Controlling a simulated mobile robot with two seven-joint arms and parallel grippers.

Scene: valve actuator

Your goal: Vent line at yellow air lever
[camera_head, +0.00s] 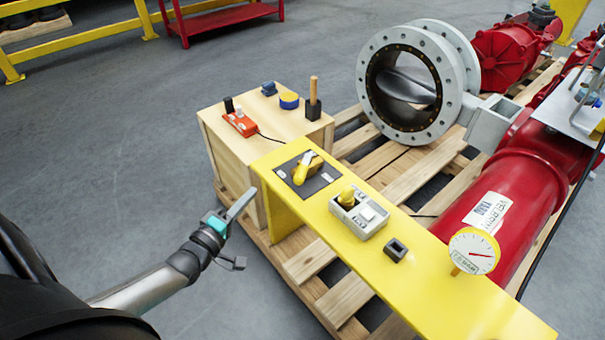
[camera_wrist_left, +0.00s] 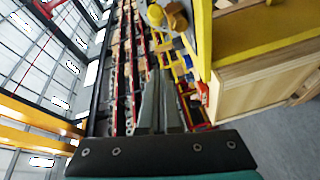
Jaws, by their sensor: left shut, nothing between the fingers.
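The yellow air lever (camera_head: 303,168) sits on a dark square plate at the far left end of the yellow panel (camera_head: 400,276). Its handle is tilted and nothing touches it. My left gripper (camera_head: 252,191) is left of the panel's end, apart from the lever, with its fingers shut and empty. The shut fingers also show in the left wrist view (camera_wrist_left: 160,78), pointing past the panel's edge. My right gripper is out of view.
A grey box with a yellow button (camera_head: 348,197), a small dark block (camera_head: 396,250) and a gauge (camera_head: 474,251) are on the panel. A wooden crate (camera_head: 228,157) with small tools stands behind. A flanged valve (camera_head: 447,95) and red actuator (camera_head: 510,195) are on the right. Floor at left is clear.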

